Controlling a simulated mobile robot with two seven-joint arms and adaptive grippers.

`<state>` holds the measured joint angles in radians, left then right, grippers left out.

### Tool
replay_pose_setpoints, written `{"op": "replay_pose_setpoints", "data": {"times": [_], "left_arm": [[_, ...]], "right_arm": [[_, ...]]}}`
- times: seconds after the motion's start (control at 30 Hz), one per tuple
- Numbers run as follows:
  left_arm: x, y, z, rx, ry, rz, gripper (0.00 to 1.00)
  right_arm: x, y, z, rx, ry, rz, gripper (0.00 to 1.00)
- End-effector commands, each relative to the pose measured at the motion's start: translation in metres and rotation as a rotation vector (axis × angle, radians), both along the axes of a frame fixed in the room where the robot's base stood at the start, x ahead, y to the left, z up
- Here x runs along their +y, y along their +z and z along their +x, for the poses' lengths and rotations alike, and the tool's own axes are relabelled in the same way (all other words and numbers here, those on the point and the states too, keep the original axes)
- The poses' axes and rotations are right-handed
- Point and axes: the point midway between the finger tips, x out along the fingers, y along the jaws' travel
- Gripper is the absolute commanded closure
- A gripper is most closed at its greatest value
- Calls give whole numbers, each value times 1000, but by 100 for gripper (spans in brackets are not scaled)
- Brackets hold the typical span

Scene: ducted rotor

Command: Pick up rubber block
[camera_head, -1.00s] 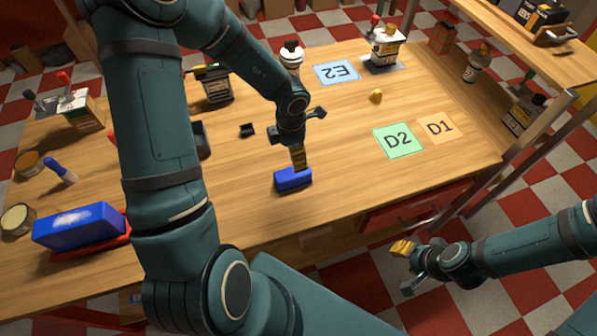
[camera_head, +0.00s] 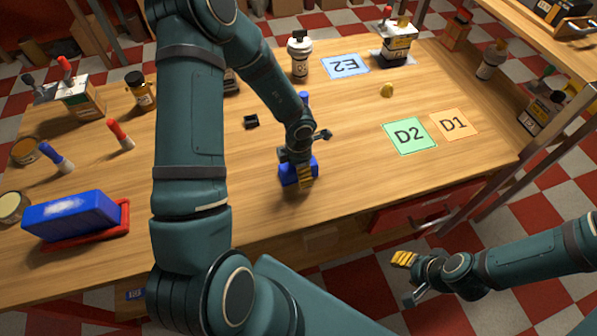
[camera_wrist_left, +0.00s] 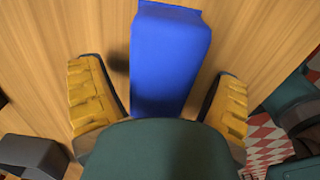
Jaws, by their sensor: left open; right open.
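The rubber block, which I take to be the small blue block (camera_head: 286,174), lies on the wooden table near its front edge. My left gripper (camera_head: 299,168) is right over it and partly hides it. In the left wrist view the blue block (camera_wrist_left: 170,60) lies between the two spread yellow-padded fingers (camera_wrist_left: 159,98), with a gap on each side. Its near end is hidden behind the dark green gripper body. My right gripper (camera_head: 407,279) is open and empty, off the table's front edge at the lower right.
A larger blue block (camera_head: 70,214) sits on a red tray (camera_head: 118,222) at the left. A small black part (camera_head: 251,121), a yellow piece (camera_head: 387,90) and cards D2 (camera_head: 409,135), D1 (camera_head: 454,124) and E2 (camera_head: 345,66) lie around.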

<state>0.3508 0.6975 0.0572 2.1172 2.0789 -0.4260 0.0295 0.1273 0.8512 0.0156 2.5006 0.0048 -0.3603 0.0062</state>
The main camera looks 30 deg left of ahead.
Motion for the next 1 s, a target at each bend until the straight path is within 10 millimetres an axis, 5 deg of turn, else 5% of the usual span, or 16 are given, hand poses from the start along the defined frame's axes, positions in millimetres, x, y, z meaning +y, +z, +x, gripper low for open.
{"op": "replay_pose_setpoints", "data": {"times": [0.27, 0.5, 0.83, 1.0], "left_arm": [[0, -7, 0, -1, 1, 0, 11], [0, -7, 0, -1, 1, 1, 87], [0, -4, 0, -1, 1, 0, 88], [1, 18, 0, -3, 3, 0, 88]], "right_arm": [[0, -3, -1, 2, 2, 0, 53], [0, -3, -1, 2, 2, 0, 53], [0, -2, -1, 2, 1, 0, 53], [0, 9, 2, -4, -4, -1, 53]]}}
